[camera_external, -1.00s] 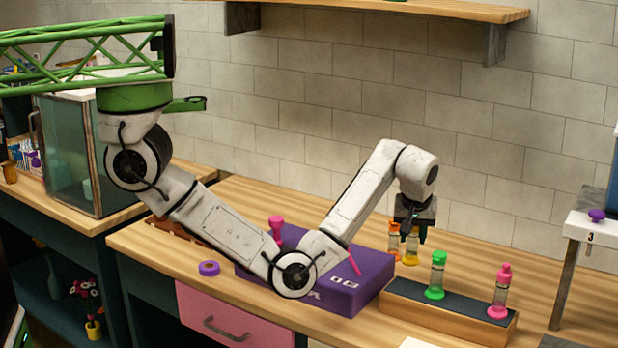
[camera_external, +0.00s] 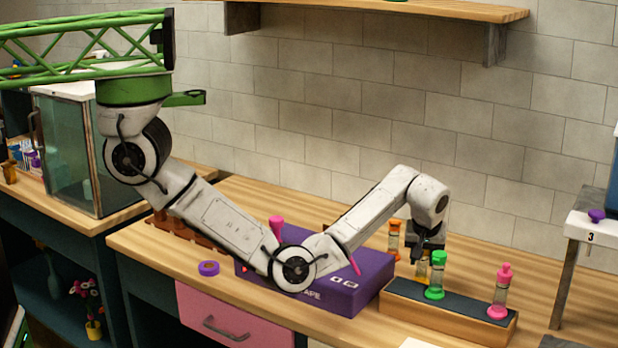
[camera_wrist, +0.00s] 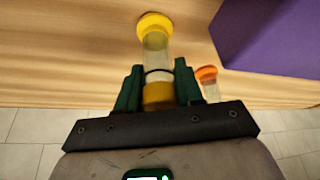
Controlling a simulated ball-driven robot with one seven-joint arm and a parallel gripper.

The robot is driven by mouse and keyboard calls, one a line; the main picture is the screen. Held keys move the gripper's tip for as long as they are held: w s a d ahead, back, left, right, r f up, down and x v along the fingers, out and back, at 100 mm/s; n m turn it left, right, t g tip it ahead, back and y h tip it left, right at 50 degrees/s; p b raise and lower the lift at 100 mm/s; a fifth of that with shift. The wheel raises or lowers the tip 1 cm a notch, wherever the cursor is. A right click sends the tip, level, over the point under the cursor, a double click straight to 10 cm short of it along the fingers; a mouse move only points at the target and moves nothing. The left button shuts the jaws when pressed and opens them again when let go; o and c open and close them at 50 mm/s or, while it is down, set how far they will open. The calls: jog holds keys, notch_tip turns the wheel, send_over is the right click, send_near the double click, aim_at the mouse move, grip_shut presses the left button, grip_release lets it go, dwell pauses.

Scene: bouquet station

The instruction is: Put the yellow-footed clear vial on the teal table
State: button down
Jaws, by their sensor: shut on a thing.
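My gripper (camera_external: 428,252) is shut on the yellow-footed clear vial (camera_external: 421,270), just behind the left part of the dark-topped wooden rack. In the wrist view my gripper (camera_wrist: 158,88) has its teal fingers on either side of the yellow-footed clear vial (camera_wrist: 156,55). The vial's yellow foot points away from the wrist and its yellow cap lies between the fingers. In the external view the vial is partly hidden by my gripper and the green vial. I cannot tell whether its foot touches the counter. No teal table top can be made out.
The green vial (camera_external: 436,275) and pink vial (camera_external: 500,293) stand on the wooden rack (camera_external: 450,318). An orange vial (camera_external: 395,240) stands behind my gripper, left of it. A purple box (camera_external: 350,290) is to the left. Wooden counter (camera_external: 530,260) is clear at the right.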

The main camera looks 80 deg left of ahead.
jog(key=shift+f, duration=0.1)
jog(key=c, duration=0.7)
grip_release()
jog(key=b+v, duration=0.1)
jog(key=v, duration=1.1)
jog(key=shift+s, duration=0.1)
